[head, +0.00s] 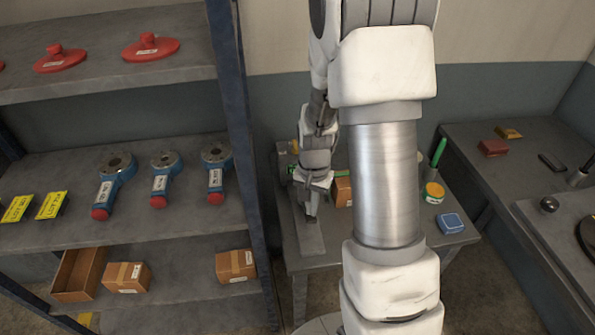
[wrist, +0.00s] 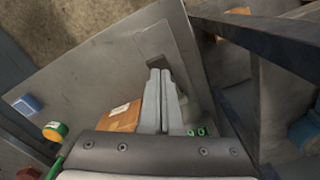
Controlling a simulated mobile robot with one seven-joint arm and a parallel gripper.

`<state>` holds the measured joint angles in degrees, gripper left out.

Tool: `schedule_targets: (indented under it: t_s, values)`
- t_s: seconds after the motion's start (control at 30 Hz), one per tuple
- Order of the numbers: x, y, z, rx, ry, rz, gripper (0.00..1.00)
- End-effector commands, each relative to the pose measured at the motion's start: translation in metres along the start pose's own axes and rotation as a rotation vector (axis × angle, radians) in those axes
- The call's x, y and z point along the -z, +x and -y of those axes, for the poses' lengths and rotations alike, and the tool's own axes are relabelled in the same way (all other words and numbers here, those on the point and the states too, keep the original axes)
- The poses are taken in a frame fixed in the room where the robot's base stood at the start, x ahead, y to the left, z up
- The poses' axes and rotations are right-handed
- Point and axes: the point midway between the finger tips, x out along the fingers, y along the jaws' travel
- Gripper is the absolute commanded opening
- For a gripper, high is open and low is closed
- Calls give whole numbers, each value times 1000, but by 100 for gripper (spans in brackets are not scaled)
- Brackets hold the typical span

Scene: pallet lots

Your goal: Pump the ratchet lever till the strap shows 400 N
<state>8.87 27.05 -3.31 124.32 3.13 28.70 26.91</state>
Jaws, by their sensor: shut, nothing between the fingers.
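My gripper (head: 312,212) is shut and points down over the small grey table (head: 460,236), left of my arm's column. In the wrist view the shut fingers (wrist: 160,74) end over a flat grey plate on the table (wrist: 95,80). Nothing shows between them. Two small green ring-like marks (wrist: 197,132) show just right of the fingers, by the gripper body; I cannot tell what they belong to. I cannot make out the ratchet lever, the strap or a force reading; my arm and gripper hide part of the table.
A cardboard box (head: 343,191) stands beside the gripper. A green-and-orange round item (head: 433,192) and a blue block (head: 450,223) lie at the table's right. A shelf rack (head: 235,90) with blue tools stands close on the left; another table (head: 500,160) stands right.

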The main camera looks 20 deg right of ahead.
Motion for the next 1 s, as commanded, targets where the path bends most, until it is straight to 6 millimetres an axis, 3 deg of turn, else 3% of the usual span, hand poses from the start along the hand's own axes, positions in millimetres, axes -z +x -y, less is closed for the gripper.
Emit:
schedule_targets:
  t_s: [0.27,1.0]
  values:
    - [0,2,0,0,0,0,0]
    - [-2,39,-1,0,-1,0,0]
